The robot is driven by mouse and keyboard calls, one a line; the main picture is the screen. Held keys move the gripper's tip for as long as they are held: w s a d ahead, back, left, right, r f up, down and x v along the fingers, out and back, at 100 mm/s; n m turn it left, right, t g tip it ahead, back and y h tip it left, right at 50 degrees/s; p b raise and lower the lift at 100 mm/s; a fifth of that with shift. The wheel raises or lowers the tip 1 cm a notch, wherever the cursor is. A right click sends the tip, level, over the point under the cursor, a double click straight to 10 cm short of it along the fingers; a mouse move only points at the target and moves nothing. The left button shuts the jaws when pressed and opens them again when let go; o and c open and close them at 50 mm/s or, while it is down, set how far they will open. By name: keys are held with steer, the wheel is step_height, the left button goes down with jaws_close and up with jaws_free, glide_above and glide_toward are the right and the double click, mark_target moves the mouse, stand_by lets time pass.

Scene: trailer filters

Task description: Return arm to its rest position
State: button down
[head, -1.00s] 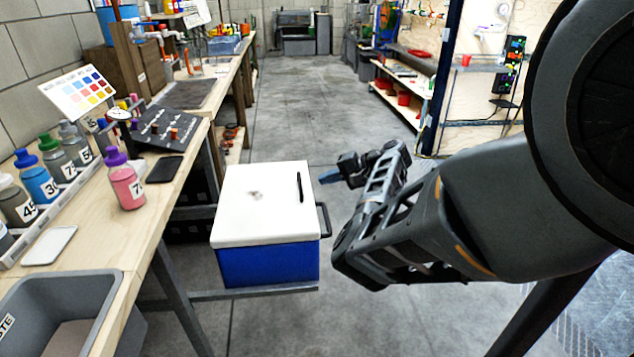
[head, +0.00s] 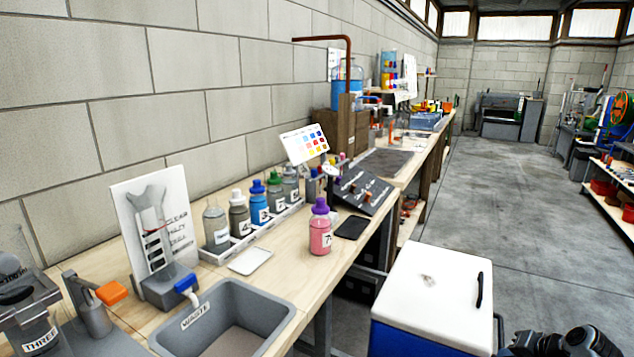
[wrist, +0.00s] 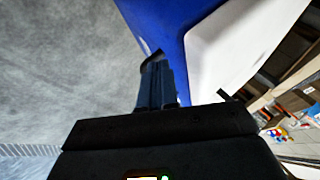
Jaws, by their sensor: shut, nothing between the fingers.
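My gripper (wrist: 157,82) shows in the wrist view with its fingers together and nothing between them. Beyond the fingers, a blue cooler (wrist: 160,25) with a white lid (wrist: 225,45) fills the upper middle and right; I cannot tell the exact gap to it. In the head view the cooler's white lid (head: 432,282) is at the bottom right, shut, with a black handle on top. Part of my arm (head: 560,342) shows at the bottom right corner, right of the cooler. The fingers are not clearly seen there.
A wooden bench (head: 140,320) runs along the left wall. On it are a grey waste bin (head: 285,318), a pink bottle with a purple cap (head: 320,232), several bottles in a white rack (head: 250,236) and a black phone-like slab (head: 351,227). The concrete floor (head: 500,190) beyond the cooler is clear.

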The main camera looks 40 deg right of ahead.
steer(key=s+a+r+n+t+h+p, duration=0.15)
steer(key=a+n, duration=0.35)
steer(key=a, duration=0.7)
steer(key=s+a+r+n+h, duration=0.15)
steer(key=a+n, duration=0.35)
steer(key=a, duration=0.8)
steer(key=s+a+r+n+t+y, duration=0.3)
steer(key=a+r, duration=0.7)
steer(key=a, duration=0.1)
steer(key=s+a+r+n+t+y+p, duration=0.1)
steer(key=s+a+r+n+t+y, duration=0.2)
steer(key=a+r, duration=0.8)
steer(key=shift+s+a+r+n, duration=0.3)
steer(key=shift+s, duration=0.45)
